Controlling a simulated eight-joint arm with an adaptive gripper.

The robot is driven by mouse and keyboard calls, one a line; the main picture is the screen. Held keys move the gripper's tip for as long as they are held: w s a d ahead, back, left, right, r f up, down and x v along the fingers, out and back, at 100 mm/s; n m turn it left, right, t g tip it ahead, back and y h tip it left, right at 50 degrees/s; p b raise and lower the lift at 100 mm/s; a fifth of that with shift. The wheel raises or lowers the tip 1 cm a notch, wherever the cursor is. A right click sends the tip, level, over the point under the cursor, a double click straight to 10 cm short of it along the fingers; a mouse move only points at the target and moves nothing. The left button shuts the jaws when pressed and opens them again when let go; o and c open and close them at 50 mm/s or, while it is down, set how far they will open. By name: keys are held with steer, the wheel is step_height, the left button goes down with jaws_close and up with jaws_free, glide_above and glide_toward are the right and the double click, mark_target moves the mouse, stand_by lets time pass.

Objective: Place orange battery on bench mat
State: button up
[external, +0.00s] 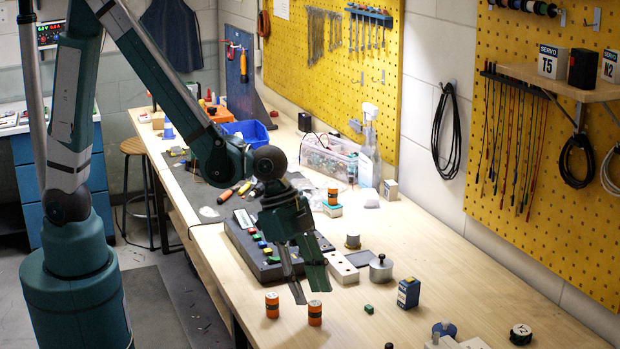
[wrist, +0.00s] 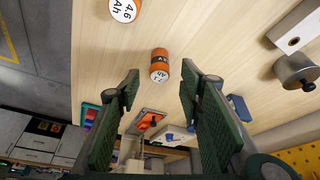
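Two orange batteries with dark bands stand upright near the bench's front edge: a left one (external: 272,305) and a right one (external: 315,313). My gripper (external: 308,290) is open and empty, pointing down just above and behind them. In the wrist view one orange battery (wrist: 160,66) shows between the fingertips (wrist: 160,72), with space on both sides. Another orange battery (wrist: 125,9) is cut by the top edge, its pale end reading "4.6 Ah". A third orange battery (external: 333,196) stands farther back on a small block. The dark bench mat (external: 190,180) lies at the far left, partly hidden by my arm.
A pale block with holes (external: 341,267), a metal cylinder (external: 381,268), a blue box (external: 408,292) and a small green block (external: 369,309) are to the right. Screwdrivers (external: 227,194) lie by the mat.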

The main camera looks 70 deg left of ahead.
mark_target(314, 303)
steer(key=shift+f, duration=0.1)
steer(key=shift+x, duration=2.5)
steer(key=c, duration=1.1)
steer(key=shift+r, duration=5)
